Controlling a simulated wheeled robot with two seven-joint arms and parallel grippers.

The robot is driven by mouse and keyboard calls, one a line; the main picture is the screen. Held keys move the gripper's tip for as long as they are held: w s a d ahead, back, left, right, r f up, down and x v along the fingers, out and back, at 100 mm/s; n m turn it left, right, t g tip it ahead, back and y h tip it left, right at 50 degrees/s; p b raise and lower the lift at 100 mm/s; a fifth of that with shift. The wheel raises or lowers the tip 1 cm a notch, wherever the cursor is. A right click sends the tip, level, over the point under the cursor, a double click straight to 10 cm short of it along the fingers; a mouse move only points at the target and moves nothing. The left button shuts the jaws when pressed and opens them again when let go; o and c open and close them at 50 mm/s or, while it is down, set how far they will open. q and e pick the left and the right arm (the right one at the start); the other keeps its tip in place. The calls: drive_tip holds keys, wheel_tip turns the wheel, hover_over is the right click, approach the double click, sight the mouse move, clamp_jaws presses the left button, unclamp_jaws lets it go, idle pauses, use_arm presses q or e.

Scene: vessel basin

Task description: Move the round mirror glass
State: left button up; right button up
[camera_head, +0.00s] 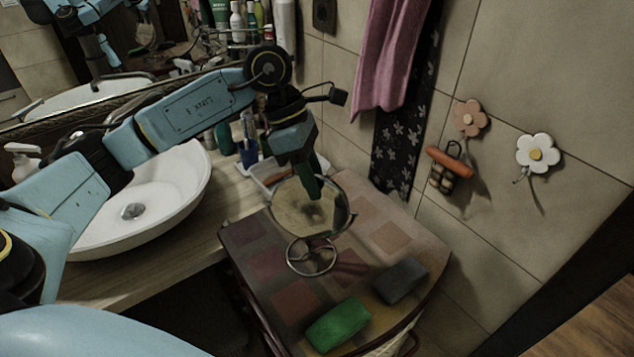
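The round mirror glass (300,214) has a thin metal rim and stands on a wire ring foot (311,257) on the patterned cabinet top. My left gripper (314,188) points down at the upper part of the glass, its dark green fingers overlapping the rim in the head view. The fingers look close together, but whether they are closed on the rim cannot be told. My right gripper is not in view.
A green sponge (338,324) and a grey block (400,281) lie in front of the mirror on the cabinet top (266,264). A white basin (165,195) is at left. The tiled wall with flower hooks (538,154) and a pink towel (388,50) stands behind and to the right.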

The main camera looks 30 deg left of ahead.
use_arm(q)
drive_tip(key=shift+x, duration=1)
clamp_jaws()
